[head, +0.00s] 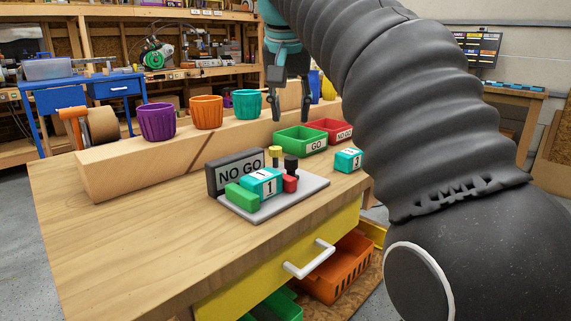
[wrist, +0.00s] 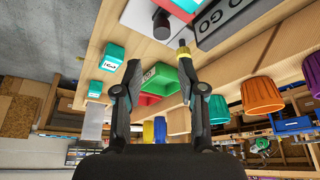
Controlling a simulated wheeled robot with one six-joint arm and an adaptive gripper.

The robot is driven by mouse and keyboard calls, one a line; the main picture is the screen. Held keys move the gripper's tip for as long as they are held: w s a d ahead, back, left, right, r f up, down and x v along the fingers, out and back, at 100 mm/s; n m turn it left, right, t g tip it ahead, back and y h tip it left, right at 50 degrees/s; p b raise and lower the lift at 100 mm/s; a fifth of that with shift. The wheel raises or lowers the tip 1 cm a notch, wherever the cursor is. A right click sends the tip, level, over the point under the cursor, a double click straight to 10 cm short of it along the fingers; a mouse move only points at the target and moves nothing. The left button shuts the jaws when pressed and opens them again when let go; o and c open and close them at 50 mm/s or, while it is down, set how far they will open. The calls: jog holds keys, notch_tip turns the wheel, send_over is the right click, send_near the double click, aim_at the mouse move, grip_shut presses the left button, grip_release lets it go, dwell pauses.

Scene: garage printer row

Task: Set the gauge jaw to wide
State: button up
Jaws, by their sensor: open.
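The gauge is a light grey base plate (head: 311,191) on the wooden bench. It carries a black NO GO sign (head: 236,172), a green block (head: 242,196), a teal block marked 1 (head: 261,183), a small red block (head: 290,183), a black knob (head: 291,163) and a yellow-topped post (head: 274,152). Which part is the jaw I cannot tell. The NO GO sign (wrist: 222,18) and black knob (wrist: 161,19) also show in the wrist view. My gripper (head: 291,112) is open and empty, pointing down behind the gauge, apart from it. Its two fingers (wrist: 159,75) are spread in the wrist view.
A green GO tray (head: 293,142) and a red NO GO tray (head: 333,125) stand behind the gauge. Another teal block (head: 348,160) is at right. Purple (head: 157,122), orange (head: 206,112) and teal (head: 247,104) cups stand at the back. The bench's front left is clear.

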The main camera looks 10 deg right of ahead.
aim_at(291, 157)
jog(key=b+x, duration=0.4)
jog(key=x, duration=0.9)
jog(key=shift+w+f, duration=0.25)
grip_shut()
